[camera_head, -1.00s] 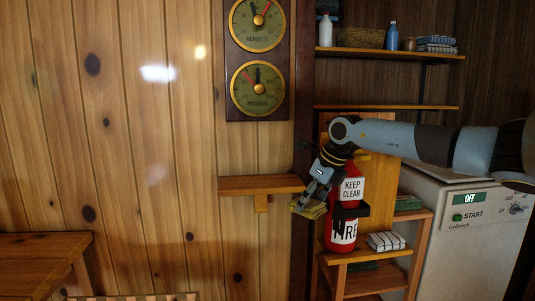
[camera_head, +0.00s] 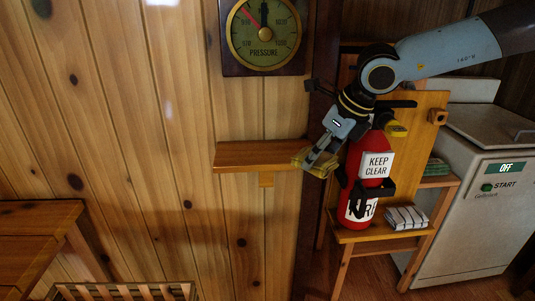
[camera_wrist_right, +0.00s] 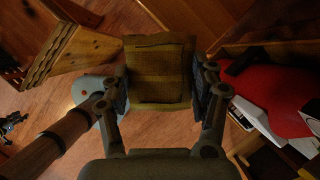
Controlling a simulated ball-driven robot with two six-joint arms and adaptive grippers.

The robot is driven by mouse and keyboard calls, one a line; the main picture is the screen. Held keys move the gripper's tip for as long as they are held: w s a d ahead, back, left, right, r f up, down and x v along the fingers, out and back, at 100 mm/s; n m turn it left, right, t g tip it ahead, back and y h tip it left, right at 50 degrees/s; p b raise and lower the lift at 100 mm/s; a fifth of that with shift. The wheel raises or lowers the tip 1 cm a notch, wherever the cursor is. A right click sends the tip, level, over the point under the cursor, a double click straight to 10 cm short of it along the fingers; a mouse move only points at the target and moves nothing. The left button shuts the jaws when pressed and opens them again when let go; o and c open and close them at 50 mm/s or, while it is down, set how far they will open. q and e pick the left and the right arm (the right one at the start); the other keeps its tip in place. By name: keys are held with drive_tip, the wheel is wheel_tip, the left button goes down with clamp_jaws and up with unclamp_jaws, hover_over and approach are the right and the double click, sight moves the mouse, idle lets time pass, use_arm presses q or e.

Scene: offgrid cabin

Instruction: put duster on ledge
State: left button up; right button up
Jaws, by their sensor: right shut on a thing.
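The duster (camera_head: 312,162) is a yellowish folded cloth. My right gripper (camera_head: 320,154) is shut on it and holds it at the right end of the ledge (camera_head: 245,154), a small wooden shelf on the plank wall. In the head view the duster overlaps the ledge's right end; I cannot tell whether they touch. In the right wrist view the duster (camera_wrist_right: 160,72) sits squarely between the two fingers (camera_wrist_right: 160,92), one pressed on each side. The ledge's visible top is bare. My left gripper is in no view.
A red fire extinguisher (camera_head: 364,205) stands just right of my right gripper, on a wooden stand (camera_head: 365,236) with a striped cloth (camera_head: 406,218). A white appliance (camera_head: 455,235) is further right. A pressure gauge (camera_head: 262,32) hangs above the ledge. A wooden table (camera_head: 35,218) stands at left.

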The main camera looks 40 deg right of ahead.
sight(304, 149)
drive_tip(key=w+b, duration=0.1)
drive_tip(key=b, duration=0.1)
drive_tip(key=w+b, duration=0.3)
drive_tip(key=shift+f+b, duration=0.35)
drive_tip(key=w, duration=0.4)
drive_tip(key=w+a+r+p, duration=0.1)
drive_tip(key=w, duration=0.1)
drive_tip(key=shift+w, duration=0.2)
drive_tip(key=shift+w+f, duration=0.15)
drive_tip(key=shift+w, duration=0.45)
drive_tip(key=shift+w+a+p, duration=0.15)
drive_tip(key=shift+w+p, duration=0.45)
drive_tip(key=shift+w, duration=0.5)
drive_tip(key=shift+p+x, duration=0.4)
drive_tip(key=shift+x, duration=0.4)
drive_tip(key=shift+f, duration=0.1)
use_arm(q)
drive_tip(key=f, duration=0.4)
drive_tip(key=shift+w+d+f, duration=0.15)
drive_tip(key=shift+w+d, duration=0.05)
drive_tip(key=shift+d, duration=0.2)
use_arm(e)
drive_tip(key=shift+s, duration=0.1)
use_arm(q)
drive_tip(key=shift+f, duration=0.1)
use_arm(e)
drive_tip(key=shift+f, duration=0.15)
